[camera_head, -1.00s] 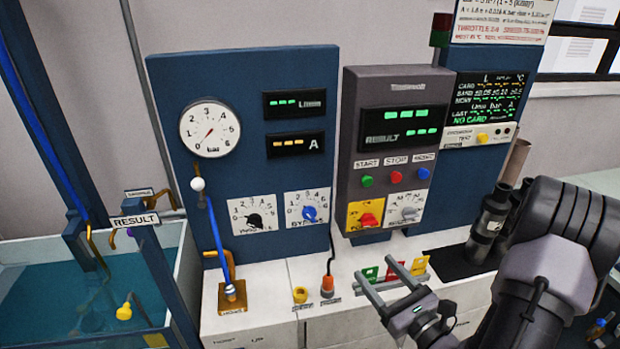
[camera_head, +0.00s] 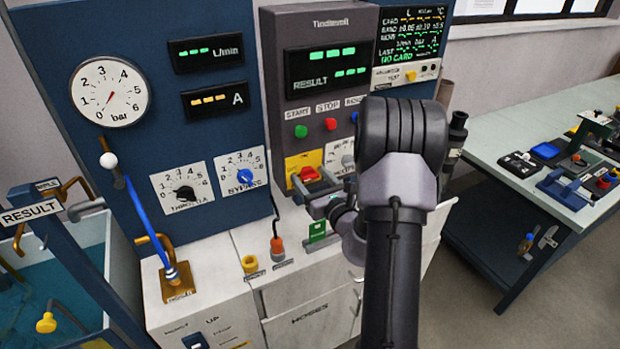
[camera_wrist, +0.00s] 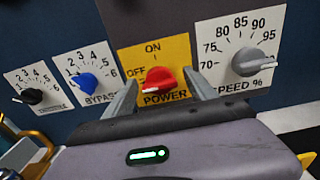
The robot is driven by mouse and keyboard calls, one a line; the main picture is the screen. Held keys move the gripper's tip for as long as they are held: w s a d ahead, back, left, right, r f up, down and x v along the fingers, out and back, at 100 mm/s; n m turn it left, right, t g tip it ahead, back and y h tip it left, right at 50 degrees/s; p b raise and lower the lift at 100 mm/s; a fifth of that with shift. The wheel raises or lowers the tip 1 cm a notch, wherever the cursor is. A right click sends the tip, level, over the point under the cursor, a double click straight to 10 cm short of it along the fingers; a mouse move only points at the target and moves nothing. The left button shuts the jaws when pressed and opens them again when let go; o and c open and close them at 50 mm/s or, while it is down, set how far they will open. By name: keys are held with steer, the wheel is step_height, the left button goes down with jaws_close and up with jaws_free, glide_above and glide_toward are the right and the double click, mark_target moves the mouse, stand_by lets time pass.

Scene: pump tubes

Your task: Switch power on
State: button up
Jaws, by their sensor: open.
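The red power knob (camera_wrist: 158,80) sits on a yellow plate (camera_wrist: 178,50) marked OFF at the left and ON at the top. It also shows in the head view (camera_head: 308,174), low on the grey control box. My gripper (camera_wrist: 160,92) is open and empty, with one finger on each side of the red knob in the wrist view. I cannot tell whether the fingers touch it. In the head view my gripper (camera_head: 311,184) is in front of the yellow plate and partly covers it.
The grey speed knob (camera_wrist: 250,62) is close on the right. The blue bypass knob (camera_wrist: 88,83) and black throttle knob (camera_wrist: 32,96) are to the left. Start, stop and reset buttons are above. An orange plug (camera_head: 277,248) stands on the white bench below.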

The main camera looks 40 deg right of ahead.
steer(key=shift+w, duration=0.3)
steer(key=shift+c, duration=0.3)
steer(key=c, duration=1.3)
